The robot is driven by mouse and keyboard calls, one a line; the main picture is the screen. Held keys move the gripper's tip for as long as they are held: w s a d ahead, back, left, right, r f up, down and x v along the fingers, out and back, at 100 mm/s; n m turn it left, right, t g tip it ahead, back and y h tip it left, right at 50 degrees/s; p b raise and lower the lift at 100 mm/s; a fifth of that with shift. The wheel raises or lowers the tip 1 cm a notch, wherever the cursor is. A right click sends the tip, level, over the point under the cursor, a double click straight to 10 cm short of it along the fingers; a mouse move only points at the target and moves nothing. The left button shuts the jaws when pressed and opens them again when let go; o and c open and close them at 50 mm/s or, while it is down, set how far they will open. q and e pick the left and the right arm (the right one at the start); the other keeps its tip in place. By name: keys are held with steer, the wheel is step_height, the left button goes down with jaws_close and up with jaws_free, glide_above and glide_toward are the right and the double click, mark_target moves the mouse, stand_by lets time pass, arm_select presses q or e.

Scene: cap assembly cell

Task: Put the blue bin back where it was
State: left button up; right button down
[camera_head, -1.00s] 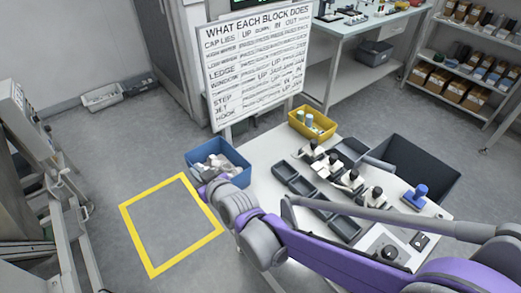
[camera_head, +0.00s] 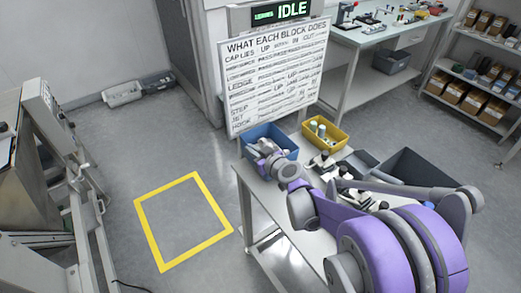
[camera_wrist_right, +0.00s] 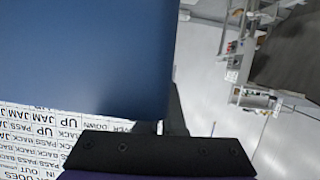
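The blue bin (camera_head: 284,136), with pale parts in it, is at the back left corner of the white table (camera_head: 268,203), left of the yellow bin (camera_head: 334,132). I cannot tell whether it rests on the top or hangs just above it. My right gripper (camera_head: 264,158) is at the bin's near side, and its fingertips are partly hidden. In the right wrist view a plain blue wall of the bin (camera_wrist_right: 85,55) fills the upper left, against the dark gripper, which appears shut on it. My left gripper is out of view.
A yellow square outline (camera_head: 168,187) marks empty floor left of the table. A dark bin (camera_head: 410,168) and black-and-white parts are beyond my right arm. Grey machinery stands at left.

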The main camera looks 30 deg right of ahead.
steer(key=d, duration=0.1)
steer(key=w+d, duration=0.1)
steer(key=d, duration=0.1)
steer(key=shift+d, duration=0.25)
step_height(320, 180, down, 4)
steer(key=b, duration=0.3)
steer(key=shift+s+r, duration=0.1)
steer(key=shift+r, duration=0.15)
steer(key=c, duration=1.4)
jaws_free()
steer(key=o, duration=0.4)
steer(key=shift+c, duration=0.2)
